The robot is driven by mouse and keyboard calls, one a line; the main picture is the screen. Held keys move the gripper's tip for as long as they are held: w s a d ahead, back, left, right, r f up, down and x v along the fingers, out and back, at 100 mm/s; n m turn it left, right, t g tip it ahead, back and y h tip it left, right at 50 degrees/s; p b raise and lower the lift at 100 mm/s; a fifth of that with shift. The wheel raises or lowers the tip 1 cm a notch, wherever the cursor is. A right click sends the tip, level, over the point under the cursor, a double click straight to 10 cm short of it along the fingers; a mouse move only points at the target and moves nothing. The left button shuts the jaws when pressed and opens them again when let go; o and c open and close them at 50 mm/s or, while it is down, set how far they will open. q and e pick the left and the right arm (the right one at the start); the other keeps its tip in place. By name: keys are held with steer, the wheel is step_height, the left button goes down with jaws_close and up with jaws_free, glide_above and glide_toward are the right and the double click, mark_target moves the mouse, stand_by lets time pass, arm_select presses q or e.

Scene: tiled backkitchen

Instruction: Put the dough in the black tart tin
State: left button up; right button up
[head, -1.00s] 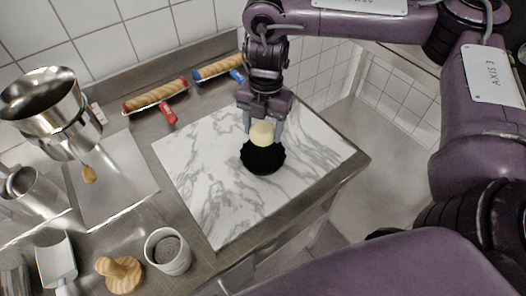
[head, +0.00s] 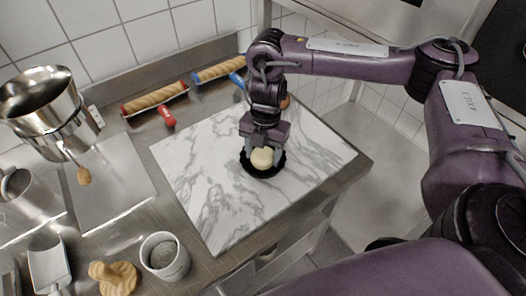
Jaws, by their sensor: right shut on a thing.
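The dough (head: 262,158) is a small pale ball. It sits low between the fingers of my right gripper (head: 262,152), which is shut on it. The black tart tin (head: 268,174) is a dark fluted round dish on the marble board. The dough and fingertips are down at the tin, within its outline in the head view. I cannot tell whether the dough touches the tin's floor. The gripper and dough hide the back part of the tin. My left gripper is not in view.
The white marble board (head: 205,180) has clear room around the tin. Two rolling pins, one with red handles (head: 156,99) and one with blue (head: 218,69), lie behind it. Steel pots (head: 45,100), a white cup (head: 164,257) and a wooden press (head: 113,278) stand at the left.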

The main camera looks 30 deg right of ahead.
mark_target(265, 155)
steer(key=o, duration=0.8)
steer(key=shift+f, duration=0.1)
steer(key=r, duration=0.4)
steer(key=r+p, duration=0.1)
steer(key=r, duration=0.3)
steer(key=w+d+r+p, duration=0.1)
steer(key=r, duration=0.3)
steer(key=shift+d+r, duration=0.1)
steer(key=shift+r, duration=0.05)
